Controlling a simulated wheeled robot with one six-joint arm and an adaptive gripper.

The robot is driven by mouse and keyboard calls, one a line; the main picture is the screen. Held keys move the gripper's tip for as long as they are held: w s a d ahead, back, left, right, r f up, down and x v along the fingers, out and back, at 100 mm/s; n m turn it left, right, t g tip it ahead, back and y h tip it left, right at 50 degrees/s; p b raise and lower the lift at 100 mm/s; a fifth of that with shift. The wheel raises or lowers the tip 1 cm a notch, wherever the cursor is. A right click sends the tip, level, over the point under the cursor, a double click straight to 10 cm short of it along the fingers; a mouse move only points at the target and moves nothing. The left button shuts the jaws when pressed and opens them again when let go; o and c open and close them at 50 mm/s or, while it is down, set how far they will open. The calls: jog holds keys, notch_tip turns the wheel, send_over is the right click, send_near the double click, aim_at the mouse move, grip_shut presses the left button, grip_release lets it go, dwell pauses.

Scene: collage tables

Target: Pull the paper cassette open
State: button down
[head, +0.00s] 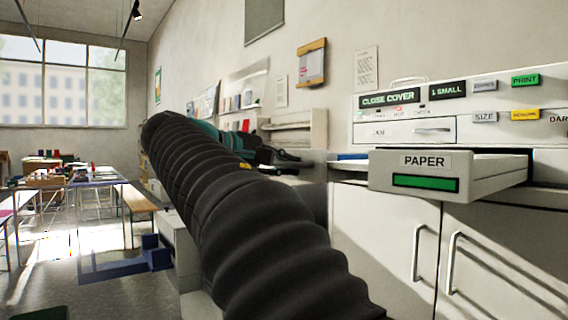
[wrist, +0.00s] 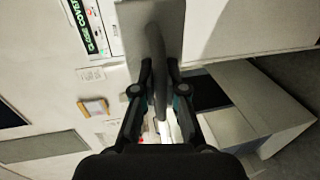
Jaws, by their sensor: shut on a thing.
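The paper cassette (head: 410,182) is a light grey drawer labelled PAPER, with a green strip on its front. In the head view it sticks out from the white machine above the cabinet doors. My gripper (head: 300,160) comes in from the left, partly behind my black ribbed arm.
The white machine's panel (head: 455,90) has labelled buttons above the cassette. White cabinet doors (head: 385,245) with bar handles (head: 451,262) stand below. Worktables (head: 65,180) and a bench (head: 135,198) are at the left, with open floor between.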

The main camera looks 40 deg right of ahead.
jog(key=shift+a, duration=0.2)
jog(key=c, duration=1.5)
grip_release()
jog(key=shift+a, duration=0.1)
jog(key=v, duration=1.1)
jog(key=shift+a, duration=0.35)
